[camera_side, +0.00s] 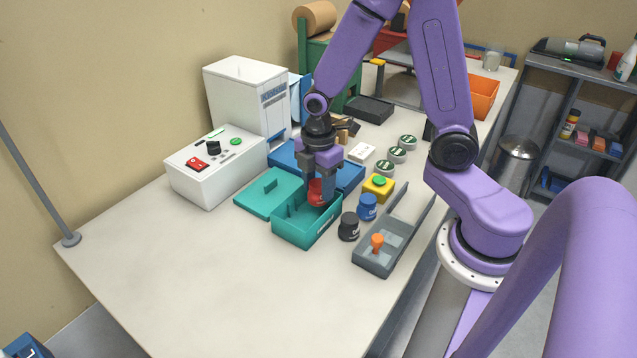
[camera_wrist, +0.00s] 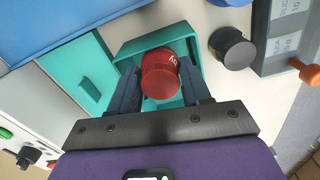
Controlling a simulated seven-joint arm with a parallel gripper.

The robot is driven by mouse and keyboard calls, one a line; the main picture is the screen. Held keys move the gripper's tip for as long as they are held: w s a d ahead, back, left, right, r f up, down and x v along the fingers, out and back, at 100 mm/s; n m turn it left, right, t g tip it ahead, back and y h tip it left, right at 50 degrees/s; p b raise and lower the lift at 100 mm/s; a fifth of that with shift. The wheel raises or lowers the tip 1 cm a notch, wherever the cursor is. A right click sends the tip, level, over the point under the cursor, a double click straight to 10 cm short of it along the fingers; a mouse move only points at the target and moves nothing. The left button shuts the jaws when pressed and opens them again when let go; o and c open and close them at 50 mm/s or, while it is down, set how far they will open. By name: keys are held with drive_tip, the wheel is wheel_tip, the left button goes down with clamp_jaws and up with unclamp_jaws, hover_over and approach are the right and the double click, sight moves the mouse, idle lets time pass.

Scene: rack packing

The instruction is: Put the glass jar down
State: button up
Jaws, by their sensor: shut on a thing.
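My gripper (camera_side: 318,182) points down over the open teal box (camera_side: 293,236) and is shut on a red jar (camera_side: 316,193). In the wrist view the red jar (camera_wrist: 161,73) sits between my two fingers, with pale marks on its side. Its body looks opaque red, so I cannot tell if it is glass. The teal box (camera_wrist: 124,52) surrounds it in that view. The jar is at or just above the box's rim by the far right end. Its underside is hidden, so I cannot tell whether it touches the box floor.
A teal lid (camera_side: 268,192) lies left of the box. A black jar (camera_side: 348,227) and a blue jar (camera_side: 367,207) stand just right of it. A grey tray (camera_side: 372,262) with an orange-knobbed piece lies further right. The front left table is clear.

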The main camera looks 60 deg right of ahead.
sight(318, 183)
drive_tip(key=shift+f, duration=0.6)
drive_tip(key=o, duration=0.8)
drive_tip(key=shift+o, duration=0.2)
wheel_tip(318, 183, up, 12)
drive_tip(key=s+a+m, duration=0.1)
drive_tip(key=s+a, duration=0.1)
drive_tip(key=s, duration=0.7)
drive_tip(key=s+a+m, duration=0.2)
drive_tip(key=s, duration=0.7)
drive_tip(key=shift+s+a+m, duration=0.2)
drive_tip(key=shift+s+m, duration=0.1)
drive_tip(key=shift+s, duration=0.05)
drive_tip(key=shift+f, duration=0.1)
